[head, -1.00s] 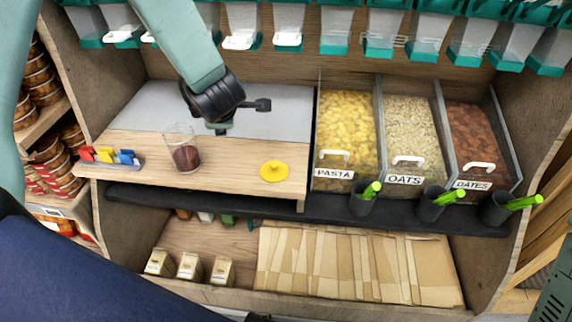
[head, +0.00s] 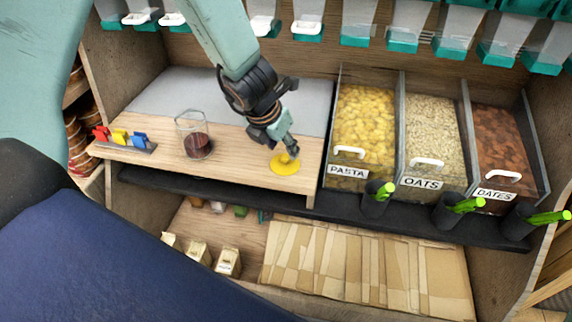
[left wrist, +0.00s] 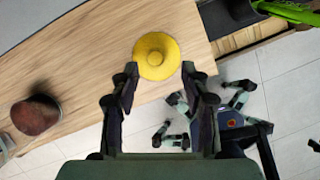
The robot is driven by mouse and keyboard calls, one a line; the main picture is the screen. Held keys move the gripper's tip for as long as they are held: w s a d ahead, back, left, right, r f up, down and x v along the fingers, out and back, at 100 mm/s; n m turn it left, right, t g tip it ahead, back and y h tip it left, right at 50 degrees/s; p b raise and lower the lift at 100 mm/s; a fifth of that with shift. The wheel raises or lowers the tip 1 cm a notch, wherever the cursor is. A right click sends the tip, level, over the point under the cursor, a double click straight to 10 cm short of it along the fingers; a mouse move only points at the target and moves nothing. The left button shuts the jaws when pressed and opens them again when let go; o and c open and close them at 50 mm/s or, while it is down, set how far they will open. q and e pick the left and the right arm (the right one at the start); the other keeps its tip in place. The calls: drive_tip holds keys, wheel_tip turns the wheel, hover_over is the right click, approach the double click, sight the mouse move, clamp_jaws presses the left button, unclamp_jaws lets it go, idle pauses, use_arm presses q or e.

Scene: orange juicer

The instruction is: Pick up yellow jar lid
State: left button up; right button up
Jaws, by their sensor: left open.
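The yellow jar lid (head: 285,166) lies flat on the wooden board near its right front corner. In the left wrist view the lid (left wrist: 156,56) is round with a small raised knob, just beyond my fingertips. My left gripper (head: 289,151) is over the lid in the head view, pointing down and hiding part of it. In the left wrist view my left gripper (left wrist: 158,72) is open, its fingers on either side of the lid's near edge, with nothing held. I cannot tell whether the fingers touch the lid. My right gripper is not in view.
A glass jar (head: 194,137) with dark contents stands left of the lid. Colored clips in a small tray (head: 128,144) are at the board's left. Bins of pasta (head: 364,117), oats (head: 432,127) and dates (head: 503,145) stand at the right. Dark cups with green handles line the front ledge.

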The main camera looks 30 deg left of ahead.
sight(285, 157)
use_arm(q)
drive_tip(key=shift+w+a+f, duration=0.1)
drive_tip(key=shift+f, duration=0.3)
drive_tip(key=b+x, duration=0.2)
drive_tip(key=x, duration=0.1)
drive_tip(key=shift+a+f, duration=0.15)
drive_tip(key=shift+f, duration=0.1)
drive_tip(key=shift+w+f, duration=0.25)
drive_tip(key=shift+w, duration=0.05)
drive_tip(key=shift+s+r, duration=0.15)
drive_tip(key=shift+r, duration=0.05)
drive_tip(key=shift+c, duration=1.2)
drive_tip(key=shift+f, duration=0.15)
drive_tip(key=c, duration=0.4)
clamp_jaws()
